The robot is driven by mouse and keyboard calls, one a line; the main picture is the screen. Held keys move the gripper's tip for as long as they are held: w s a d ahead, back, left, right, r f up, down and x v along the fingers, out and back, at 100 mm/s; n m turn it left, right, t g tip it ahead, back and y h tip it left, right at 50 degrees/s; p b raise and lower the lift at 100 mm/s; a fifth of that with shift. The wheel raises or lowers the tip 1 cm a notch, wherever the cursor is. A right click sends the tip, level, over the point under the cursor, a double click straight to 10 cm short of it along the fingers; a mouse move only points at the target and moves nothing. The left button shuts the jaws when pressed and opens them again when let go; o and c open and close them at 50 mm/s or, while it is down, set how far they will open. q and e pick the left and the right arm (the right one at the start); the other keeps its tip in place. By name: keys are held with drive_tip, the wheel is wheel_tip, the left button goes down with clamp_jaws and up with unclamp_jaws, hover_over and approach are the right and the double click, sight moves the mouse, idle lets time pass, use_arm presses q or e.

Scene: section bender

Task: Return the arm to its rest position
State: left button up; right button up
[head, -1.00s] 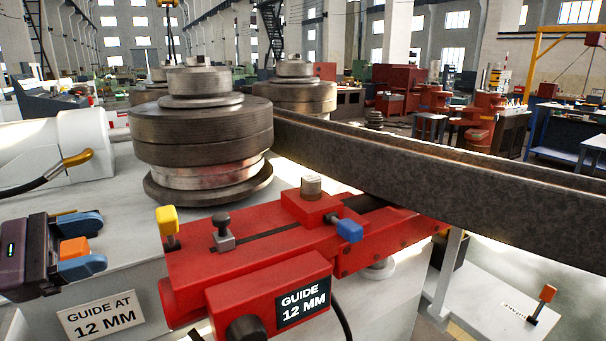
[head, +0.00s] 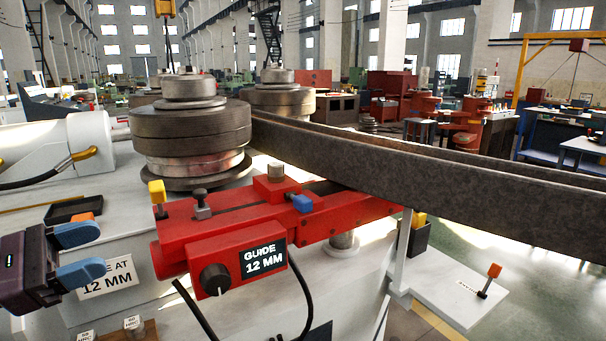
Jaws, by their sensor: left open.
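My left gripper (head: 98,254) is at the left edge of the head view, with two blue fingertips on a dark body. It is open, with nothing seen between its fingers. It stands in front of the grey machine bed and partly covers the white "GUIDE AT 12 MM" label (head: 107,284). An orange piece (head: 84,216) shows just behind the upper finger, mostly hidden. The red guide unit (head: 210,250) is to the right of the gripper, clear of it. My right gripper is not in view.
Stacked steel rollers (head: 190,130) stand behind the red guide. A long dark steel section (head: 400,175) runs from them to the right. A black tray (head: 66,210) lies behind the gripper. An orange-topped lever (head: 493,272) stands on a white plate at lower right.

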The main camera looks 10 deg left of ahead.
use_arm(q)
drive_tip(key=s+a+f+m+t+y, duration=0.2)
drive_tip(key=a+f+m+y, duration=0.2)
drive_tip(key=f+m+y, duration=0.95)
drive_tip(key=s+a+f+m+t+y, duration=0.15)
drive_tip(key=a+f+m+y, duration=0.4)
drive_tip(key=m, duration=1.55)
drive_tip(key=s+d+f+n+g+h, duration=0.4)
drive_tip(key=s+d+f+n+g, duration=0.9)
drive_tip(key=s+d+f, duration=0.3)
drive_tip(key=w+a+f+t, duration=0.1)
drive_tip(key=w+f+t, duration=0.6)
drive_tip(key=f, duration=0.3)
drive_tip(key=shift+m+t+h, duration=0.3)
drive_tip(key=shift+m+t, duration=0.05)
drive_tip(key=shift+t, duration=0.4)
